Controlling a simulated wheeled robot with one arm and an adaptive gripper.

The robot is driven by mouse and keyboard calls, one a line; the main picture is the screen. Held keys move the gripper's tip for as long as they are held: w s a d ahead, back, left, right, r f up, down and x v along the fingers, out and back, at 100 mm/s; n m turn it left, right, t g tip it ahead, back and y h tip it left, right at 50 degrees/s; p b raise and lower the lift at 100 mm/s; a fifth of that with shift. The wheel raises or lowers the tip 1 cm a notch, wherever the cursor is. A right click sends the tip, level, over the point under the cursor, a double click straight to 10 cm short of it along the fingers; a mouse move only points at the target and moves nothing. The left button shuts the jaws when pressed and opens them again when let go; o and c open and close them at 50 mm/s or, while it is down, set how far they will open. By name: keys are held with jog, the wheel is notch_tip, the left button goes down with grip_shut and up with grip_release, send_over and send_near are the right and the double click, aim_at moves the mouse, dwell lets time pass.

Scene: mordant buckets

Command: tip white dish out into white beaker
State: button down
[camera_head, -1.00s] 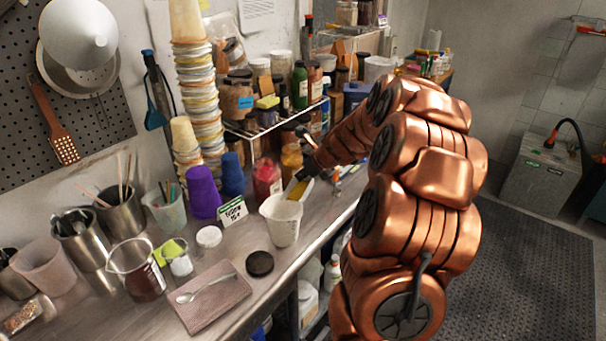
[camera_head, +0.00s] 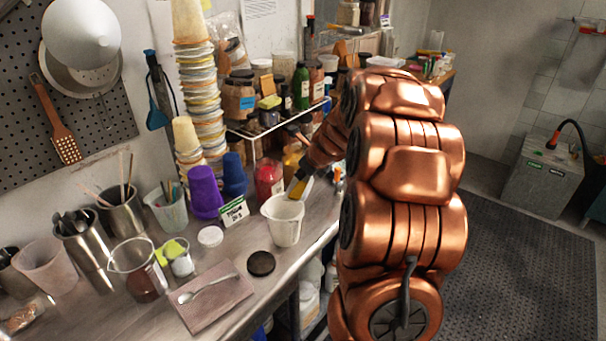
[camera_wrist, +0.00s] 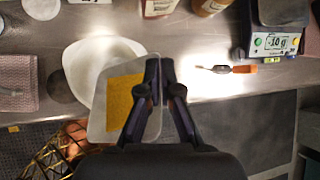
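The white beaker (camera_head: 284,229) stands upright near the bench's front edge; in the wrist view its pale rim (camera_wrist: 78,62) shows at upper left. My gripper (camera_wrist: 160,68) is shut on the white dish (camera_wrist: 98,118), which holds a patch of yellow powder (camera_wrist: 123,100). In the head view the dish (camera_head: 299,188) is small, slanted and partly hidden at the beaker's back right rim. In the wrist view it overlaps the beaker's right side. I cannot tell whether any powder has fallen; the beaker's inside is partly covered.
A card sign (camera_head: 234,212), purple cups (camera_head: 205,193) and a red jar (camera_head: 268,179) stand close behind the beaker. A black lid (camera_head: 261,263) lies in front left. A scale (camera_wrist: 274,44) and an orange-handled tool (camera_wrist: 240,69) are at right in the wrist view.

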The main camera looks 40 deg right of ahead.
dwell(0.7)
jog(key=shift+w+a+r+g+h, duration=0.2)
jog(key=shift+a+g+h, duration=0.1)
jog(key=shift+h, duration=0.2)
dwell(0.6)
jog(key=shift+w+a+n+g+h, duration=0.15)
jog(key=shift+a+n+g+h, duration=0.15)
jog(key=shift+n+h, duration=0.1)
jog(key=shift+r, duration=0.1)
dwell(0.6)
jog(key=shift+w+a+g+h, duration=0.25)
jog(key=shift+a+g+h, duration=0.15)
jog(key=shift+h, duration=0.2)
jog(key=shift+n, duration=0.3)
